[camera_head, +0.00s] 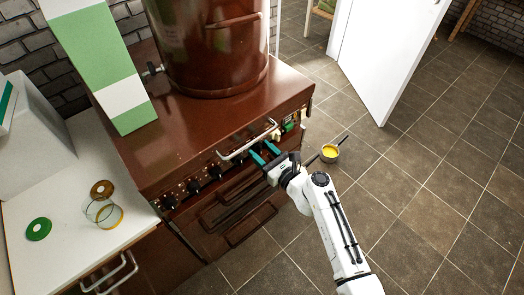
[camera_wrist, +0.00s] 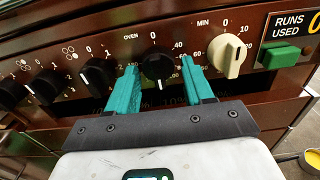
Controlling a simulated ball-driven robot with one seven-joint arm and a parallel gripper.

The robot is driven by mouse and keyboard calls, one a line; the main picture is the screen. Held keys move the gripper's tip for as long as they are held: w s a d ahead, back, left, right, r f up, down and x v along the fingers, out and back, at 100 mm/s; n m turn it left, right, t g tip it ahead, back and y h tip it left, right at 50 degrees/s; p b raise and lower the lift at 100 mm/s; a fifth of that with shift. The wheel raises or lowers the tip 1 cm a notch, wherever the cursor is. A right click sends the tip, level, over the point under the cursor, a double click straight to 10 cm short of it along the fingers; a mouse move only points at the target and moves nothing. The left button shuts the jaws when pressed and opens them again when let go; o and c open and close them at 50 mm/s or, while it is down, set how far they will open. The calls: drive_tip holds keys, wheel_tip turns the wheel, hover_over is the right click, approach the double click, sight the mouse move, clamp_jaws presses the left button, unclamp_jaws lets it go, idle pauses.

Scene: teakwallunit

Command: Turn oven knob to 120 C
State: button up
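The brown stove (camera_head: 185,140) has a front panel with a row of black knobs. In the wrist view the black oven knob (camera_wrist: 158,64) sits under the word OVEN, with a number scale around it. A small pale mark shows low on the knob; I cannot tell its exact setting. My gripper (camera_wrist: 159,68) is open, with one teal finger on each side of the knob. Small gaps seem to show beside the knob; contact is not clear. In the head view my gripper (camera_head: 263,154) is at the panel, near the handle bar, and hides the knob.
A metal handle bar (camera_head: 248,140) runs in front of the panel. A cream timer knob (camera_wrist: 230,56) and a green button (camera_wrist: 282,54) are right of the oven knob. A large brown pot (camera_head: 208,50) stands on the stove. A yellow-filled pan (camera_head: 329,153) is near my arm.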

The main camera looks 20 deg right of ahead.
drive_tip(key=shift+o, duration=0.8)
drive_tip(key=shift+r, duration=0.1)
drive_tip(key=v, duration=1)
drive_tip(key=shift+s, duration=0.35)
